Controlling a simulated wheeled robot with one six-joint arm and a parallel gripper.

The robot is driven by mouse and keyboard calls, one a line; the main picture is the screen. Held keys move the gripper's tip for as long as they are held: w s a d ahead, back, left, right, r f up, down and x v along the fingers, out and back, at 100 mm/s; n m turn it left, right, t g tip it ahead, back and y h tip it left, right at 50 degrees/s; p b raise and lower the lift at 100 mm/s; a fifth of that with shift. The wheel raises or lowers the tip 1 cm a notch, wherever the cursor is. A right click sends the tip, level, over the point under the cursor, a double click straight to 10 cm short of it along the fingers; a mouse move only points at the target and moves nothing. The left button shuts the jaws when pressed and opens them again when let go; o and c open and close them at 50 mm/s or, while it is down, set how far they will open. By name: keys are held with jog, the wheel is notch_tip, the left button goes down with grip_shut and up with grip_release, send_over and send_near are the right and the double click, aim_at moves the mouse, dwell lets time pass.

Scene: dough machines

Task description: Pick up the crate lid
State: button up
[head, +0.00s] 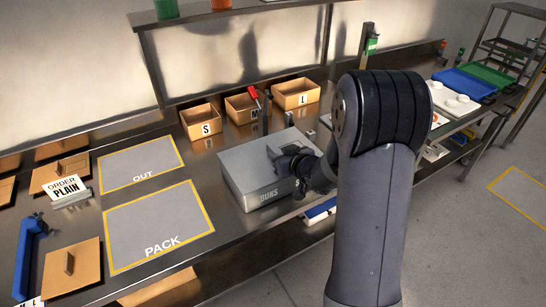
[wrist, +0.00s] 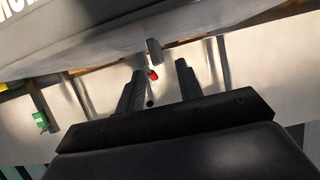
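A closed grey crate marked BUNS (head: 245,172) stands on the steel counter; its flat grey top is probably the crate lid. The top also shows as a grey surface across the upper wrist view (wrist: 90,42). A small grey block (wrist: 154,52), perhaps the lid's handle, shows at its edge, ahead of my fingers. My gripper (head: 300,168) is over the crate's right part and hides some of it. In the wrist view my gripper's two fingers (wrist: 160,82) are apart, with nothing seen held between them.
Tan bins S (head: 203,128), M and L stand behind the crate, with a red-handled tool at M. PACK (head: 160,240) and OUT (head: 138,160) mats lie clear at left. A tan panel with an upright grip (head: 85,258) lies at front left. Blue and green trays are at right.

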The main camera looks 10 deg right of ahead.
aim_at(273, 149)
jog(key=shift+p+x, duration=0.75)
jog(key=shift+x, duration=2.1)
jog(key=shift+r, duration=0.1)
jog(key=shift+c, duration=0.2)
grip_shut()
